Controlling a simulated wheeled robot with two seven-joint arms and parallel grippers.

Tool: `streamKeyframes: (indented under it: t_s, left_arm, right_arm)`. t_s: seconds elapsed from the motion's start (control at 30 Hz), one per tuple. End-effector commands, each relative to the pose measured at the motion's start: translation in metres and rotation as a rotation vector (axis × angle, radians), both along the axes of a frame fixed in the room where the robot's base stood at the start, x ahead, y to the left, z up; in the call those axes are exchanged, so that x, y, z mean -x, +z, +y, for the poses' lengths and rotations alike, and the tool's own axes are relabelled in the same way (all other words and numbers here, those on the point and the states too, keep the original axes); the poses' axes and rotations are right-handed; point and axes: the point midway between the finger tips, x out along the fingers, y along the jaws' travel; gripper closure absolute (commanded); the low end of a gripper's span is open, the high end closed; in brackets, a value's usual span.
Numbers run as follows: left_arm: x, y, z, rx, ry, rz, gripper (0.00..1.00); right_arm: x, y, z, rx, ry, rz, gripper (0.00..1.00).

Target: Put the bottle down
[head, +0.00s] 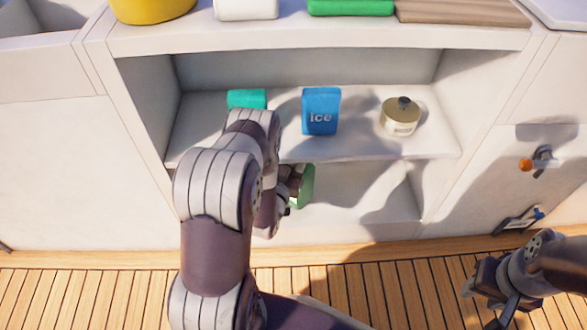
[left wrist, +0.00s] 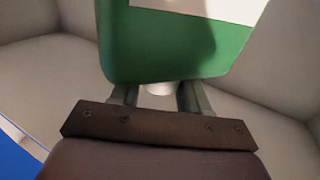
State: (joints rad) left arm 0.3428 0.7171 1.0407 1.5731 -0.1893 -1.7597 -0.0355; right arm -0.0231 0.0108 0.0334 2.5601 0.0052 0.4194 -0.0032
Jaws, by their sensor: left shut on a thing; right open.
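The green bottle (head: 306,187) is in front of the lower compartment, below the shelf edge, mostly hidden by my left arm. In the left wrist view the bottle (left wrist: 170,50) fills the top middle, green with a pale label. My left gripper (head: 288,190) is shut on it; its fingers (left wrist: 158,97) also show in the left wrist view. Whether the bottle touches a surface below is hidden. My right gripper (head: 488,300) is open and empty over the wooden deck at the lower right.
On the upper shelf (head: 358,145) stand a teal item (head: 247,98), a blue ice box (head: 320,112) and a cream round tin (head: 400,116). The lower compartment (head: 365,190) looks clear at its right. An orange-knobbed latch (head: 526,165) is on the right panel. Slatted deck (head: 110,300) lies below.

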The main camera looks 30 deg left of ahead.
Motion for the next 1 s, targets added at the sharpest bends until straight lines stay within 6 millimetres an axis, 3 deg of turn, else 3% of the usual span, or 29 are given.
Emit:
streamKeyframes:
  t_s: [0.1,0.3,0.67,0.7,0.73,0.77,1.0]
  left_arm:
    - [-0.004,-0.004,0.001,-0.001,0.0,-0.004,1.0]
    - [-0.004,-0.036,0.001,-0.001,0.0,-0.005,1.0]
    - [-0.004,-0.036,0.001,-0.001,0.0,-0.005,1.0]
    - [-0.003,-0.037,0.001,0.0,0.0,0.002,0.45]
    - [-0.003,-0.037,0.001,0.0,0.0,0.002,0.35]
    - [-0.003,-0.037,0.001,0.0,0.0,0.002,0.28]
    - [-0.003,-0.037,0.001,0.0,0.0,0.001,0.28]
  right_arm:
    - [0.0,-0.006,0.0,0.0,0.0,0.0,0.57]
    - [0.0,-0.035,0.0,0.0,0.0,0.0,0.57]
    - [0.0,-0.034,0.0,0.0,0.0,-0.001,0.57]
    - [0.0,-0.033,0.0,0.0,0.0,0.0,0.57]
    - [0.0,-0.033,0.0,0.0,0.0,0.0,0.57]
    - [0.0,-0.033,0.0,0.0,0.0,0.0,0.57]
    - [0.0,-0.033,0.0,0.0,0.0,0.0,0.57]
